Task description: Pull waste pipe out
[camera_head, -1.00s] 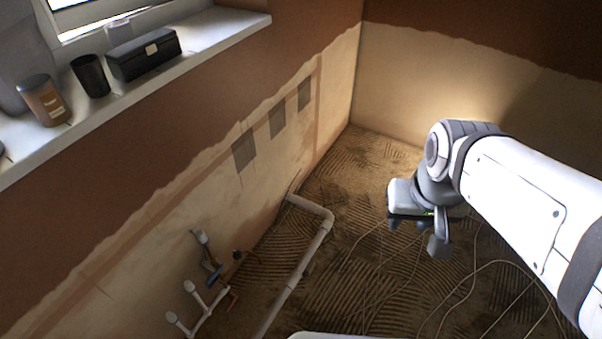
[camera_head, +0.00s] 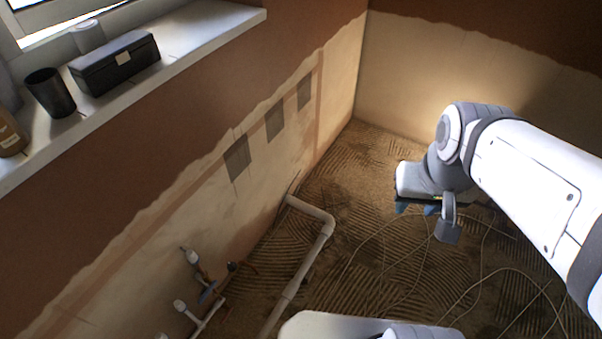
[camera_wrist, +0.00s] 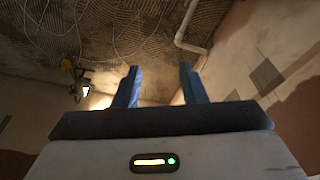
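The waste pipe (camera_head: 297,278) is a pale grey pipe lying along the floor beside the left wall. It has an elbow (camera_head: 328,221) near its far end, where it turns toward the wall. It also shows at the top of the wrist view (camera_wrist: 186,22). My gripper (camera_head: 418,210) hangs above the floor to the right of the pipe, clear of it. In the wrist view its two blue fingers (camera_wrist: 158,88) stand apart with nothing between them. The near end of the pipe runs out of the head view's bottom edge.
Smaller capped pipes and valves (camera_head: 203,290) stick out by the left wall. A windowsill (camera_head: 190,53) holds a black box (camera_head: 115,64) and a dark cup (camera_head: 50,93). Loose cables (camera_head: 400,265) lie on the ridged floor. A lit lamp (camera_wrist: 82,88) stands in the wrist view.

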